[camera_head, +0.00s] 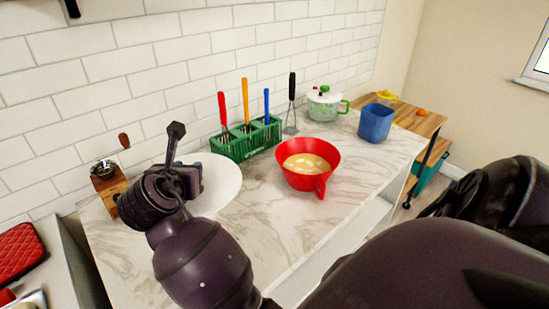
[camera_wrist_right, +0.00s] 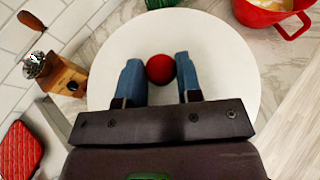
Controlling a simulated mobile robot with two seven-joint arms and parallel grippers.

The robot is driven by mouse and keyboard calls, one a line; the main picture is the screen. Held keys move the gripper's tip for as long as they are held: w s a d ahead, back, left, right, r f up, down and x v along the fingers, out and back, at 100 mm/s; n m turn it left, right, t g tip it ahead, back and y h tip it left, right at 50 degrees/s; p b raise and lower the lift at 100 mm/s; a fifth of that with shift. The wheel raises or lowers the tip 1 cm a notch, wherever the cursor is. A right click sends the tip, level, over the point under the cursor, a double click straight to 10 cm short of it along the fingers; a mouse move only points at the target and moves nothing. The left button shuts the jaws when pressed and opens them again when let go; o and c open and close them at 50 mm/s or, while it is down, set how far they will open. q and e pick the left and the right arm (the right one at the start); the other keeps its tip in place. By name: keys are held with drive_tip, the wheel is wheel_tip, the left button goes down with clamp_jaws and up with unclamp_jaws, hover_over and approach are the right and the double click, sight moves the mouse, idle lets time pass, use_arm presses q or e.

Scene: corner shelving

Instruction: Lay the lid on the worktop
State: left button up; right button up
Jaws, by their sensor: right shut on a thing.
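The lid (camera_wrist_right: 225,72) is a flat white disc with a round red knob (camera_wrist_right: 161,69) at its middle. In the right wrist view my right gripper (camera_wrist_right: 159,62) has its two blue fingers on either side of the knob, shut on it. In the head view the lid (camera_head: 222,182) is at the left part of the marble worktop (camera_head: 290,225), partly hidden behind my right wrist. It looks roughly level; I cannot tell whether it touches the worktop. The fingertips and knob are hidden there. My left gripper is not in view.
A wooden coffee grinder (camera_head: 107,183) stands left of the lid. A green utensil crate (camera_head: 245,140) is behind it, against the tiled wall. A red bowl (camera_head: 308,155) with pale contents stands to the right. A pot (camera_head: 325,106) and blue container (camera_head: 375,124) are farther right. Front-centre marble is clear.

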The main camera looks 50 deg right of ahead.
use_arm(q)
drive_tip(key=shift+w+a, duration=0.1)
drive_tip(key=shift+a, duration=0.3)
use_arm(e)
drive_tip(key=shift+w+a+r, duration=0.15)
drive_tip(key=shift+a+r, duration=0.05)
drive_tip(key=shift+a, duration=0.1)
wheel_tip(320, 180, down, 16)
drive_tip(key=shift+r+b, duration=0.1)
drive_tip(key=shift+b, duration=1.15)
wheel_tip(320, 180, down, 4)
drive_tip(key=shift+r+b, duration=0.1)
drive_tip(key=shift+b, duration=0.25)
drive_tip(key=shift+f, duration=0.25)
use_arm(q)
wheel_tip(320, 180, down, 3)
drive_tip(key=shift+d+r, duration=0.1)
use_arm(e)
drive_tip(key=o, duration=0.9)
drive_tip(key=shift+f, duration=0.1)
drive_tip(key=shift+c, duration=0.2)
drive_tip(key=shift+o, duration=0.4)
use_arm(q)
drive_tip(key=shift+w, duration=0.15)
